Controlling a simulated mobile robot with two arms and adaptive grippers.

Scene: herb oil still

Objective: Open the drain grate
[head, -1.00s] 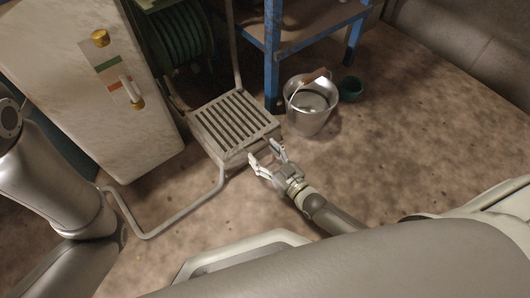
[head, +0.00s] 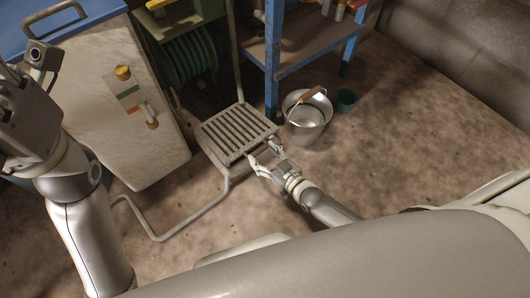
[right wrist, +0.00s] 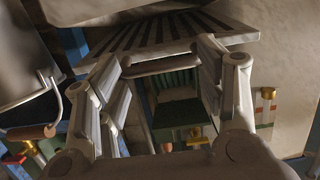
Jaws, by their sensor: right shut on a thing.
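The drain grate (head: 233,130) is a grey square of parallel slats on a low box on the floor, in the middle of the head view. My right gripper (head: 262,153) is at its near right edge, shut on the grate's bar handle. The right wrist view shows the slats (right wrist: 160,32) at the top and the handle (right wrist: 160,64) between my fingers. Whether the grate is raised is hard to tell. My left gripper (head: 22,125) is at the left edge of the head view, away from the grate; its fingers are not clearly shown.
A blue-legged shelf (head: 273,75) and a green hose reel (head: 188,58) stand behind. A pale cabinet (head: 120,120) is at left. Floor at right is clear.

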